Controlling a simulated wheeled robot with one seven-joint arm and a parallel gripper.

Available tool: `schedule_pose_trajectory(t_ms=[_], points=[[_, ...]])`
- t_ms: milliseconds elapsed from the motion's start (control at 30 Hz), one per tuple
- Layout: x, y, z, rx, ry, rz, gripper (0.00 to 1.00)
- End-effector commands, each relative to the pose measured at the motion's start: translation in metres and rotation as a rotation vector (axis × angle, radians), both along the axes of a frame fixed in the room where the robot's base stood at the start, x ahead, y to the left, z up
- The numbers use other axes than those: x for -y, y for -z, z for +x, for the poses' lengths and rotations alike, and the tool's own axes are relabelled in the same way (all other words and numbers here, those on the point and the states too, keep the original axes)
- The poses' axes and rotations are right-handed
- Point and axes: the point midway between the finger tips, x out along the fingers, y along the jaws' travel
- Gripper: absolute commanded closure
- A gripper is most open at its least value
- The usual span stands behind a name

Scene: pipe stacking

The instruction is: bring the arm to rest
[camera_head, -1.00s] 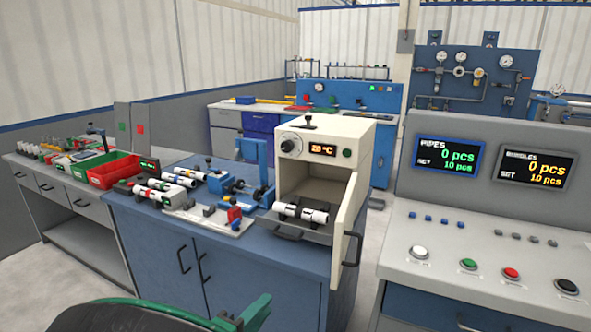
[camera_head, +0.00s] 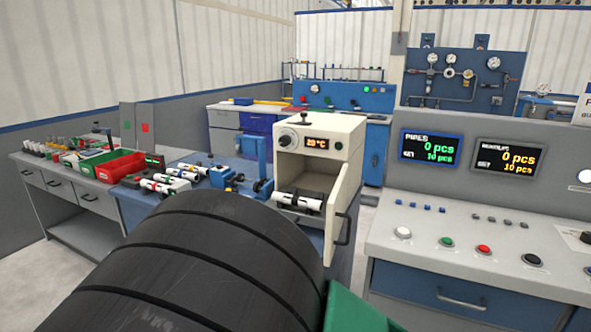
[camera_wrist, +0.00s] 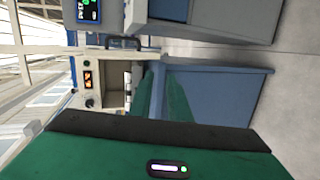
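In the head view a large black ribbed part of my arm (camera_head: 205,260) fills the lower middle, with a green part of my arm (camera_head: 355,312) at its right end. It stands in front of the blue workbench (camera_head: 350,258) and hides much of it. In the wrist view a green body with a black band (camera_wrist: 160,150), part of my arm, fills the bottom.
A white oven (camera_head: 325,160) with its door (camera_head: 345,205) open holds white pipes (camera_head: 303,200) on a rack. A grey console (camera_head: 470,230) with screens and buttons stands at right. Red and green bins (camera_head: 120,166) stand at left. Grey floor (camera_wrist: 290,100) is clear in the wrist view.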

Motion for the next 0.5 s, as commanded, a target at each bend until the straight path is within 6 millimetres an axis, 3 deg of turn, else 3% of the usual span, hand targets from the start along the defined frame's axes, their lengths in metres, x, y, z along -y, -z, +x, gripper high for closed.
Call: schedule_pose_trajectory(t_ms=[267,500], points=[[0.076,-0.009,0.026,-0.092,0.196,0.104,0.83],[0.181,-0.019,0.036,-0.209,0.456,0.268,0.83]])
